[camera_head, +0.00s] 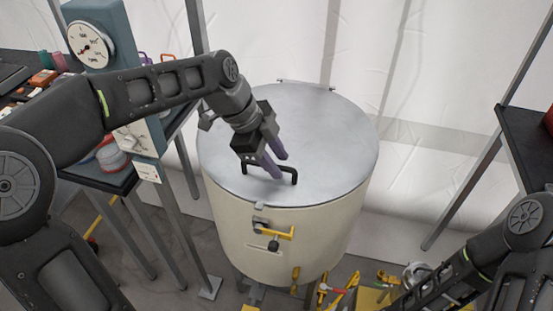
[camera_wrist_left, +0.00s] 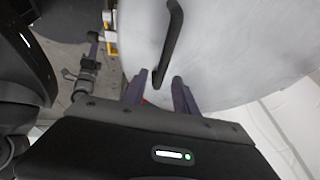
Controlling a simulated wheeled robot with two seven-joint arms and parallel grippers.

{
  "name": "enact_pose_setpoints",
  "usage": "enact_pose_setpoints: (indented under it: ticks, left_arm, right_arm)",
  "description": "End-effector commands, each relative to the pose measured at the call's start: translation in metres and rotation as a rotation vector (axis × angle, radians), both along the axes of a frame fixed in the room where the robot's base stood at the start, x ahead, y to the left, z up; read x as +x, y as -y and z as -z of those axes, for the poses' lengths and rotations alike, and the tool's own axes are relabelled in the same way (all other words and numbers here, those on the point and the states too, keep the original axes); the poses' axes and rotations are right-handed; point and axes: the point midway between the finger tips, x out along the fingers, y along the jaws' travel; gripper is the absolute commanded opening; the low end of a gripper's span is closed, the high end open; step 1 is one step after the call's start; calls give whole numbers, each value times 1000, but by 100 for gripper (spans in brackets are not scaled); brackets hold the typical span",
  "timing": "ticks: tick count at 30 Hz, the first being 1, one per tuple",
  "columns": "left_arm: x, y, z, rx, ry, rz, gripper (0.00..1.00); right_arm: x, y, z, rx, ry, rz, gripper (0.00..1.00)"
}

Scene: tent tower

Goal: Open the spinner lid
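The spinner is a cream drum (camera_head: 290,235) with a flat round grey metal lid (camera_head: 310,125), which lies closed on top. A black bar handle (camera_head: 292,178) stands near the lid's front edge. In the left wrist view the handle (camera_wrist_left: 172,40) runs down to between the two open fingers (camera_wrist_left: 160,88); contact cannot be told. A yellow-handled latch (camera_head: 275,231) sits on the drum's front below the lid.
A dark table (camera_head: 525,140) is at right. Yellow tools (camera_head: 340,298) lie below the drum. White sheeting hangs behind.

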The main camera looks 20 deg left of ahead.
Motion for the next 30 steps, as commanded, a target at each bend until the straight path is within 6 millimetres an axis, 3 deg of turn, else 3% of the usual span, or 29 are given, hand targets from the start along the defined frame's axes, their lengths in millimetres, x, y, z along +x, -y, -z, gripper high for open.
enact_pose_setpoints:
  ticks: [8, 21, 30]
  left_arm:
    - [0, 1, 2, 0, 0, 0, 34]
    - [0, 1, 1, 0, 0, 0, 0]
    - [0, 1, 1, 0, 0, 0, 0]
  right_arm:
    - [0, 0, 0, 0, 0, 0, 0]
    - [0, 0, 0, 0, 0, 0, 0]
    - [0, 0, 0, 0, 0, 0, 0]
